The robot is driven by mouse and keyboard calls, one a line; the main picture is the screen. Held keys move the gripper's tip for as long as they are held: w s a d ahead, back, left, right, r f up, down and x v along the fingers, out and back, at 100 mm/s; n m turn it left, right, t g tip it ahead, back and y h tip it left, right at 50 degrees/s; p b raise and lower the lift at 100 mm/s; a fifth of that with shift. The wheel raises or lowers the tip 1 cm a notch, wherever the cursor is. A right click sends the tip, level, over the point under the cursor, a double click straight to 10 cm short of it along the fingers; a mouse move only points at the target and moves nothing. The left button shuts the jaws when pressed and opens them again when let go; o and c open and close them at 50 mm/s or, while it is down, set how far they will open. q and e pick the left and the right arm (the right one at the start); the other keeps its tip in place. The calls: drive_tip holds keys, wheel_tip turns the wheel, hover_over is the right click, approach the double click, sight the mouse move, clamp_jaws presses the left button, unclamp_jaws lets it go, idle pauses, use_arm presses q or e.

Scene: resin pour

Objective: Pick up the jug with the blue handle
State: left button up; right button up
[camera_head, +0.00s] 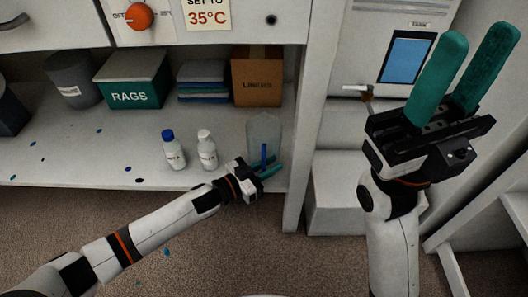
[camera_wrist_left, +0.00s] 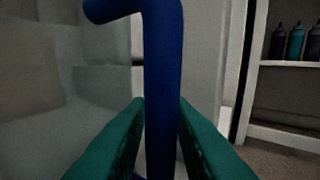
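The jug (camera_head: 263,128) is a translucent grey vessel with a blue handle (camera_head: 264,154). It stands upright at the right end of the shelf, near the front edge. My left gripper (camera_head: 279,166) is at the jug's front, with its teal fingers around the handle. In the left wrist view the blue handle (camera_wrist_left: 162,75) runs upright between the two fingers, and they look open, one on each side. Contact is not clear. My right gripper (camera_head: 478,50) is open, empty and raised at the right, away from the jug.
Two white bottles, one blue-capped (camera_head: 173,150) and one white-capped (camera_head: 207,150), stand left of the jug. Behind are a brown box (camera_head: 257,78), folded cloths (camera_head: 203,82) and a RAGS bin (camera_head: 132,80). A white upright post (camera_head: 302,140) is just right of the jug.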

use_arm(q)
clamp_jaws()
drive_tip(key=shift+r, duration=0.15)
